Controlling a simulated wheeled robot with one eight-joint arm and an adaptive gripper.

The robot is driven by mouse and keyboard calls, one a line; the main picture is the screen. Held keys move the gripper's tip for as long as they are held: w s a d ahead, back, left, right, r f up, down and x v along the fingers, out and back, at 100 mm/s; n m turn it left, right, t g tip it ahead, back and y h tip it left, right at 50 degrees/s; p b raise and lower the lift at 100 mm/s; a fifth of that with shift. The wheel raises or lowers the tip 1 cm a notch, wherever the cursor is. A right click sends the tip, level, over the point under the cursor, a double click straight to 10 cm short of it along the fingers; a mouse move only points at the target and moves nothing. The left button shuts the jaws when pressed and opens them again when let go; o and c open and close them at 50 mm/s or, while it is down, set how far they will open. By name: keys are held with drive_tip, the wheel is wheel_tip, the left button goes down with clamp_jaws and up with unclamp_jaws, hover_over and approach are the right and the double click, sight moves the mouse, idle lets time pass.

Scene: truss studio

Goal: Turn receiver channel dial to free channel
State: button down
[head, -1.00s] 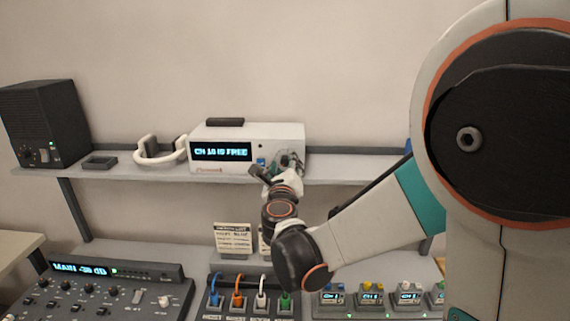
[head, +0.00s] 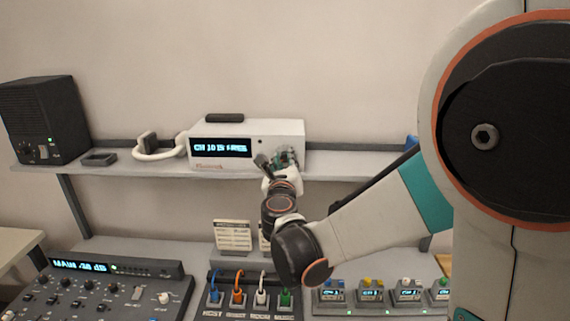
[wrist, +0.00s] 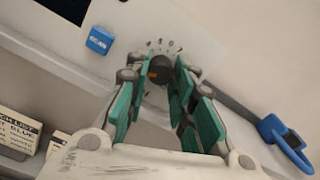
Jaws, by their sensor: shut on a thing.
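The white receiver (head: 240,128) stands on the upper shelf in the head view. Its lit display (head: 221,148) appears to read "CH 10 IS FREE", slightly blurred. My gripper (head: 284,160) is at the right part of its front face and hides the dial there. In the wrist view, the dark round channel dial (wrist: 160,69) has an orange mark and tick marks around it. My gripper's green-padded fingers (wrist: 158,78) are shut on the dial, one on each side. A blue scan button (wrist: 100,40) is left of the dial.
A black speaker (head: 45,120) and white headphones (head: 158,150) are left of the receiver. Below are a mixer (head: 95,290), coloured cable plugs (head: 250,297) and several small channel units (head: 375,295). A blue ring-shaped thing (wrist: 285,145) hangs right of the receiver.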

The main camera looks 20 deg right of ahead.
drive_tip(key=m+b, duration=0.1)
drive_tip(key=m, duration=0.4)
drive_tip(key=shift+a+m, duration=0.1)
drive_tip(key=shift+m, duration=0.2)
drive_tip(key=m, duration=0.5)
drive_tip(key=shift+b, duration=0.3)
drive_tip(key=m, duration=0.4)
drive_tip(key=shift+m, duration=0.4)
drive_tip(key=m, duration=0.5)
drive_tip(key=shift+m+b, duration=0.3)
drive_tip(key=shift+b, duration=0.05)
drive_tip(key=m, duration=1)
drive_tip(key=shift+r+m, duration=0.1)
drive_tip(key=shift+m, duration=0.3)
drive_tip(key=m, duration=0.5)
drive_tip(key=shift+r+m, duration=0.1)
drive_tip(key=shift+m, duration=2.6)
drive_tip(key=shift+w, duration=0.1)
